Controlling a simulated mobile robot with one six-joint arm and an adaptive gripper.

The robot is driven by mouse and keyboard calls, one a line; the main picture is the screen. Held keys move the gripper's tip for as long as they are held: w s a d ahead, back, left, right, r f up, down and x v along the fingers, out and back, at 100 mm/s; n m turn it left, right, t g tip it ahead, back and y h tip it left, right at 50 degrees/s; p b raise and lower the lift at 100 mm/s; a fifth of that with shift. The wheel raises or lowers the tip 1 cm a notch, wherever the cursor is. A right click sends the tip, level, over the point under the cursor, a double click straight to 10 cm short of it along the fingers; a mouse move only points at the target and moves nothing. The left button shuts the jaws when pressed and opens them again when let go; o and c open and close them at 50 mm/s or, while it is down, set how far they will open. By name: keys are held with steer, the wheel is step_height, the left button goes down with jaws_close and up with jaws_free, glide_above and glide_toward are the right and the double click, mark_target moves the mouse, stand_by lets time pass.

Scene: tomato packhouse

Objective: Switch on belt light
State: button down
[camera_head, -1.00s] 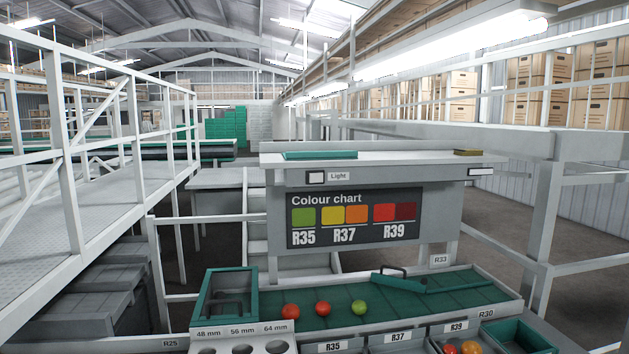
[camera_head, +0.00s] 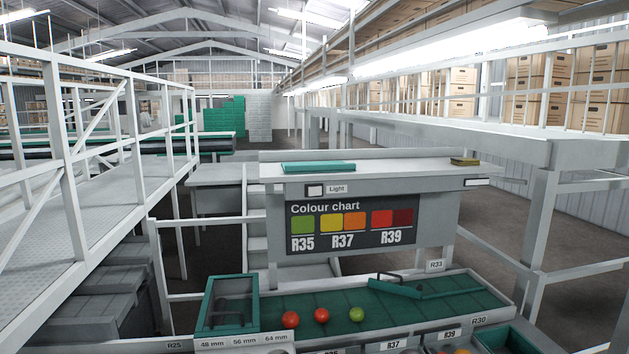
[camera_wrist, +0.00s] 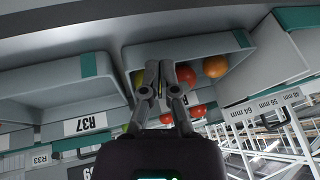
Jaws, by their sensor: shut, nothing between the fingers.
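The light switch is a white plate (camera_head: 315,191) beside a "Light" label (camera_head: 337,188), on the panel above the colour chart (camera_head: 350,226) in the head view. The long light (camera_head: 440,58) overhead glows white. My gripper (camera_wrist: 155,72) shows only in the wrist view. Its fingers are together and hold nothing. Behind the fingers is a grey bin (camera_wrist: 210,45) with red, orange and green tomatoes. My gripper is not in the head view, so its distance from the switch cannot be told.
A green belt (camera_head: 340,303) carries two red tomatoes and one green tomato (camera_head: 357,314). A green crate (camera_head: 229,302) stands at its left end. A shelf (camera_head: 400,170) tops the panel. A white railing (camera_head: 62,160) runs along the left.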

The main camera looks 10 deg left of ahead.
mark_target(311, 192)
steer(key=w+a+r+t+y+p, duration=0.1)
steer(key=w+a+r+t+p, duration=0.3)
steer(key=r, duration=1)
steer(key=w+a+r+t+y+p, duration=0.1)
steer(key=w+a+r+t+p, duration=0.2)
steer(key=w+r+p, duration=0.6)
steer(key=w+a+r+n+t+y+p, duration=0.1)
steer(key=w+a+r+t+p, duration=0.3)
steer(key=r, duration=1.5)
steer(key=w+t+p, duration=0.1)
steer(key=w+p, duration=0.2)
steer(key=p, duration=0.4)
steer(key=shift+w+a+r+t+p, duration=0.2)
steer(key=shift+a+r+t+p, duration=0.1)
steer(key=shift+a+p, duration=0.1)
steer(key=shift+w, duration=0.1)
steer(key=x, duration=1.2)
steer(key=shift+w+a, duration=0.15)
steer(key=shift+a, duration=0.05)
steer(key=shift+w+a, duration=0.35)
steer(key=shift+w, duration=0.25)
